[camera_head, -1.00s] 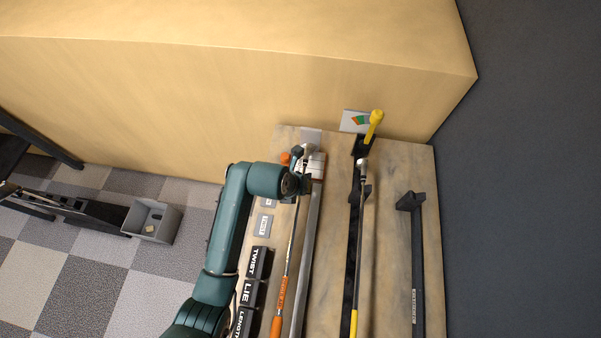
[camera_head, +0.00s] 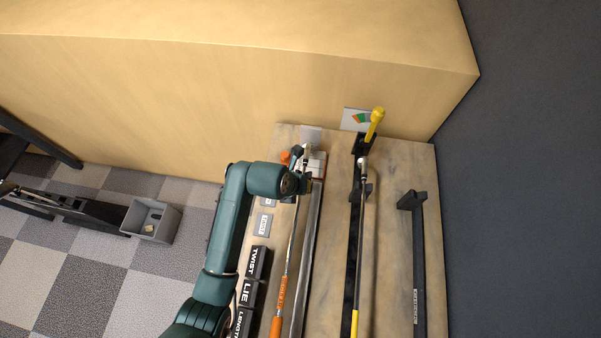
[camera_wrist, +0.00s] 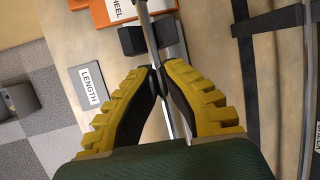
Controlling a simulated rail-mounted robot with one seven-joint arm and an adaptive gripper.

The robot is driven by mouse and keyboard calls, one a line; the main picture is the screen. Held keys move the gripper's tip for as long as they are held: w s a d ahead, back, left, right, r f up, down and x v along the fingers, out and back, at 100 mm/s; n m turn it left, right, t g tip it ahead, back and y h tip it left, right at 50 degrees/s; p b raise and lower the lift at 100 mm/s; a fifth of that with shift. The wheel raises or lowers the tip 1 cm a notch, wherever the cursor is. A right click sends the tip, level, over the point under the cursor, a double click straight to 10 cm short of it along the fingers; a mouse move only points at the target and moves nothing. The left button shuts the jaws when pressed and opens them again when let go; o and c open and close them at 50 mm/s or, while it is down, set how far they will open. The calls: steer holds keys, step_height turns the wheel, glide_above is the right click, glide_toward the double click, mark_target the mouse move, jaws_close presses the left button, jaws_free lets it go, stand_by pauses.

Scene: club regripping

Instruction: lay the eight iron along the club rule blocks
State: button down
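A club with an orange grip (camera_head: 278,300) and a thin steel shaft (camera_head: 293,240) lies lengthwise along the left part of the bench; I take it for the eight iron, though no number is readable. My gripper (camera_head: 303,184) is at the shaft's far end, near the head. In the wrist view, my gripper's yellow-backed fingers (camera_wrist: 158,82) are closed around the shaft (camera_wrist: 150,38). A long metal strip (camera_head: 313,225) runs just right of the shaft. Dark blocks (camera_wrist: 132,40) flank the shaft beyond the fingers. Which blocks belong to the club rule is unclear.
A yellow-gripped club (camera_head: 355,318) lies along a black rail to the right. Another black rail (camera_head: 418,260) is at the bench's right. Black blocks reading TWIST (camera_head: 259,262), LIE and LENGTH line the left edge. An orange HEEL block (camera_wrist: 110,12) is ahead.

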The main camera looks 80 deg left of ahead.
steer(key=shift+f, duration=0.15)
steer(key=c, duration=1.2)
jaws_free()
steer(key=shift+o, duration=0.2)
